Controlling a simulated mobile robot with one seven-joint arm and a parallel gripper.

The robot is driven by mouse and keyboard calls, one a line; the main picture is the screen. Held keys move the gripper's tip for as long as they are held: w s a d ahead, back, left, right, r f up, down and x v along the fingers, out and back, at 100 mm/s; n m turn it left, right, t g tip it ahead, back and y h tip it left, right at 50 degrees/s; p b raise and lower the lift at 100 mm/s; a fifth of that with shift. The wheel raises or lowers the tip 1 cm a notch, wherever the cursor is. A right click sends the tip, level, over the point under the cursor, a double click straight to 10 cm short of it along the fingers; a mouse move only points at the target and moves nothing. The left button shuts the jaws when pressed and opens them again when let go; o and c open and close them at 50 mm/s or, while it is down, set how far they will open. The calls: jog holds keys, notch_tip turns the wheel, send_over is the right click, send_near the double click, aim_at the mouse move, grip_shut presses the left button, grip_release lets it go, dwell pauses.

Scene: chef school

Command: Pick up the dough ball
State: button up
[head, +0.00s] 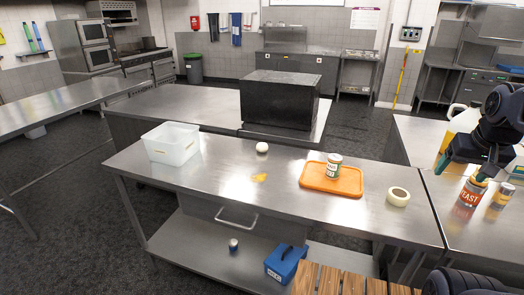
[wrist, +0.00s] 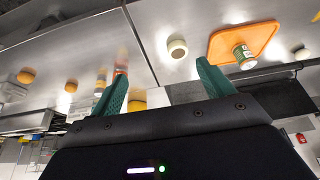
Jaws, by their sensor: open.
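The dough ball (head: 262,147) appears as a small, pale, rounded lump on the steel table, right of the clear bin and near the far edge. My gripper (head: 464,172) is at the far right in the head view, above the right-hand counter and well away from the dough ball. Its two green fingers are spread apart in the wrist view (wrist: 162,70), with nothing held between them.
The table (head: 215,190) holds a clear bin (head: 171,143), an orange tray (head: 315,178) with a can (head: 334,166), and a tape roll (head: 398,196). A YEAST can (head: 472,191), a small jar (head: 503,193) and a jug (head: 462,122) stand near my gripper. A black block (head: 278,105) is behind.

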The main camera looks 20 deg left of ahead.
jog(key=w+a+r, duration=0.4)
jog(key=w, duration=0.6)
jog(key=w+a+r, duration=0.2)
jog(key=w+a, duration=1)
jog(key=w, duration=0.4)
send_over(262, 144)
jog(key=s, duration=0.4)
notch_tip(262, 144, down, 24)
jog(key=r, duration=0.1)
jog(key=x, duration=0.5)
jog(key=shift+w+a+f, duration=0.1)
jog(key=shift+a+f, duration=0.15)
jog(key=shift+f, duration=0.15)
jog(key=shift+w+x, duration=0.15)
jog(key=shift+x, duration=1.2)
jog(key=shift+w+x, duration=0.1)
jog(key=shift+x, duration=1.3)
jog(key=shift+d+r, duration=0.15)
jog(key=shift+r, duration=0.05)
jog(key=c, duration=1.1)
